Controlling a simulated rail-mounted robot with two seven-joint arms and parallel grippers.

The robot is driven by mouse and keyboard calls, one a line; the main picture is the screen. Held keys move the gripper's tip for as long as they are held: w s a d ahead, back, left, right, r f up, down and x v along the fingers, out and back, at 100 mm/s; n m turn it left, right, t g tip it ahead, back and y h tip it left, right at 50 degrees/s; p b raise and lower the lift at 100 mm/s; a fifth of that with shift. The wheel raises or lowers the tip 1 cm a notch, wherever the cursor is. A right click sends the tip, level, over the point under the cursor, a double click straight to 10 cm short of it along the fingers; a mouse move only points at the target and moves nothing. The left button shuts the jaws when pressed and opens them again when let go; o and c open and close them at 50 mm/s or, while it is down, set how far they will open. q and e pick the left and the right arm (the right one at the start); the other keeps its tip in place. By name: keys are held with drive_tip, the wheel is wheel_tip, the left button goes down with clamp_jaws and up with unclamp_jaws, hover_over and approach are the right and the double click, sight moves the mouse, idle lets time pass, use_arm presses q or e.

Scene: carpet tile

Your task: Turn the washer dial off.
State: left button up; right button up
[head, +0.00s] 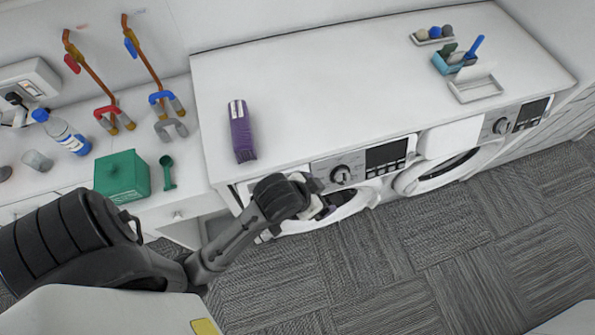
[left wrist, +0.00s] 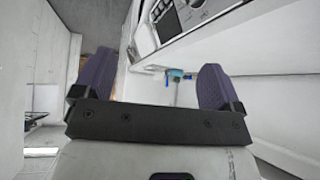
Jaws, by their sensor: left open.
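Two white front-loading machines stand side by side under a white top; I cannot tell which is the washer. The left one has a dark round dial (head: 341,174) beside a black display. The right one has a dial (head: 501,125) beside its own display. My left gripper (head: 318,203) is just in front of the left machine, a little left of and below its dial, and apart from it. It also shows in the left wrist view (left wrist: 155,84), its two purple-grey fingers spread wide with nothing held. Part of a control panel (left wrist: 185,14) shows at the top there. My right gripper is out of view.
A teal holder (head: 452,63) and a small tray sit at the right. A green box (head: 121,177) and a water bottle (head: 66,134) are on the left counter. Grey carpet (head: 440,230) is clear in front.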

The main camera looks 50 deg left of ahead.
use_arm(q)
drive_tip(key=shift+g, duration=0.4)
drive_tip(key=s, duration=0.1)
drive_tip(key=s+a, duration=0.1)
drive_tip(key=s, duration=0.1)
drive_tip(key=s+p, duration=0.1)
drive_tip(key=shift+s+a+f, duration=0.15)
drive_tip(key=shift+a, duration=0.1)
drive_tip(key=s+a+f+g+p, duration=0.1)
drive_tip(key=s+f+g+p, duration=0.3)
drive_tip(key=s, duration=0.7)
wheel_tip(320, 180, down, 74)
drive_tip(key=b, duration=7.4)
drive_tip(key=shift+a+r+t+y+b, duration=0.15)
drive_tip(key=shift+t+y+b, duration=0.2)
drive_tip(key=shift+t+y, duration=0.05)
